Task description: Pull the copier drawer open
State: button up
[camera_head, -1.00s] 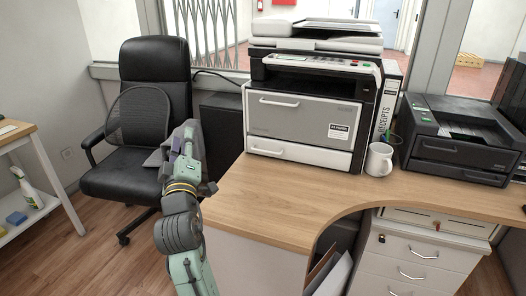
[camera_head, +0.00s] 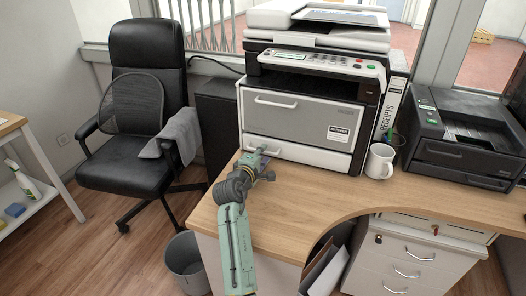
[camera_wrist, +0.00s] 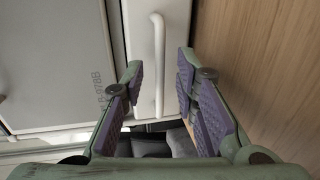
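The copier (camera_head: 312,80) stands on the wooden counter. Its grey front panel (camera_head: 300,118) and the white lower drawer (camera_head: 318,160) below it both look closed. The lower drawer's white bar handle (camera_wrist: 158,66) shows in the wrist view. My gripper (camera_wrist: 161,70) is open, with purple pads, one finger on each side of that handle. I see gaps beside the handle and no clear touch. In the head view my gripper (camera_head: 262,157) is at the left part of the lower drawer, and my arm partly hides the handle there.
A white mug (camera_head: 379,161) stands right of the copier, by a receipts binder (camera_head: 391,108). A black printer (camera_head: 460,140) is farther right. The counter (camera_head: 320,195) before the copier is clear. A chair (camera_head: 140,110) and bin (camera_head: 187,262) are left.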

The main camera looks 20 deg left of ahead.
jog(key=shift+w+f, duration=0.1)
jog(key=shift+w, duration=0.5)
grip_shut()
dwell(0.5)
